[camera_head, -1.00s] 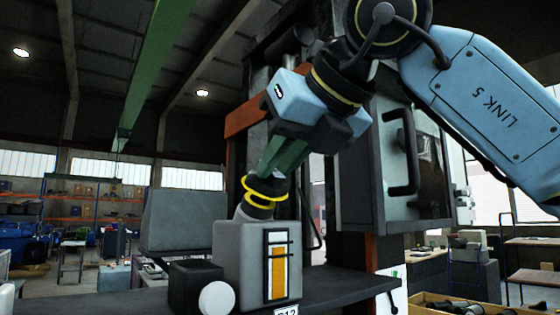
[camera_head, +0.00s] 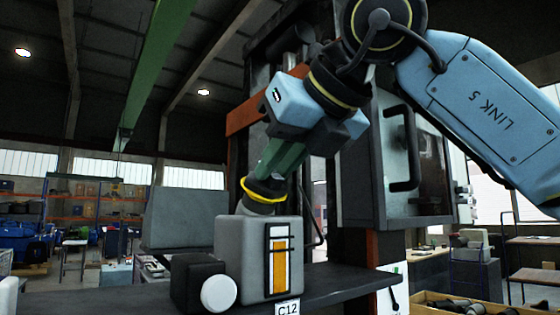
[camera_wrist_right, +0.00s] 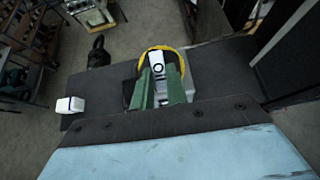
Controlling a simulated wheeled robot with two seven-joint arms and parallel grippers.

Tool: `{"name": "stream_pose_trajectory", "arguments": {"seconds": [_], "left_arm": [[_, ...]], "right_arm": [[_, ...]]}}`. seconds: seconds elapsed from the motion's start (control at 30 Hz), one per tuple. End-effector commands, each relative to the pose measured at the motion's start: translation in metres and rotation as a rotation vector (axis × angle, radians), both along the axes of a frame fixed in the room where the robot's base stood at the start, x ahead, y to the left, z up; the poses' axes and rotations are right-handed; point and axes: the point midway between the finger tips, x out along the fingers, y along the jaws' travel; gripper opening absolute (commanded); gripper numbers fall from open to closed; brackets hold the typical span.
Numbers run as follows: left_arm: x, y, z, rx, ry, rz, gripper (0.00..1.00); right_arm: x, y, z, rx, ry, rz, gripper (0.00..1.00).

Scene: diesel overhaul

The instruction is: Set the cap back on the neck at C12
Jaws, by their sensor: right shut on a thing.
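The grey tank (camera_head: 245,255) with an orange sight gauge stands on a dark shelf, above the label C12 (camera_head: 288,308). Its short grey neck (camera_head: 258,208) leans at the top. My right gripper (camera_head: 267,176) reaches down from the upper right, its green fingers shut on the black cap with a yellow ring (camera_head: 250,194). The cap is at the neck's top, tilted with it; I cannot tell whether it is fully seated. In the right wrist view the yellow ring (camera_wrist_right: 178,50) shows around the green fingertips (camera_wrist_right: 163,85). My left gripper is not in view.
A black block with a white disc (camera_head: 219,293) sits left of the tank on the dark shelf (camera_head: 345,284). A cabinet with a black handle (camera_head: 402,150) stands close on the right. An open crate of parts (camera_head: 455,303) is at lower right.

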Motion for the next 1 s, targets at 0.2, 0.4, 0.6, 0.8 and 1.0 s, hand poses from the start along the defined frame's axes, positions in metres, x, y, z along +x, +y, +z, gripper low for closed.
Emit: {"name": "stream_pose_trajectory", "arguments": {"seconds": [0.2,0.4,0.6,0.8,1.0], "left_arm": [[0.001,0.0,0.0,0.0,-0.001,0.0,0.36],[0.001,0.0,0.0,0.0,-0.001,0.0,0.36],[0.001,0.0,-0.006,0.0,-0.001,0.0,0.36],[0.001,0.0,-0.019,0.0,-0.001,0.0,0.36],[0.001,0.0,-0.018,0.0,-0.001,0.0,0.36]], "right_arm": [[0.0,0.0,-0.002,-0.004,0.004,0.001,0.0],[0.0,0.001,-0.002,-0.004,0.004,0.001,0.0],[-0.001,0.002,-0.004,0.018,0.022,-0.044,0.0],[-0.001,0.004,-0.005,0.114,0.092,-0.213,0.0],[-0.001,0.004,-0.003,0.13,0.107,-0.241,0.29]]}}
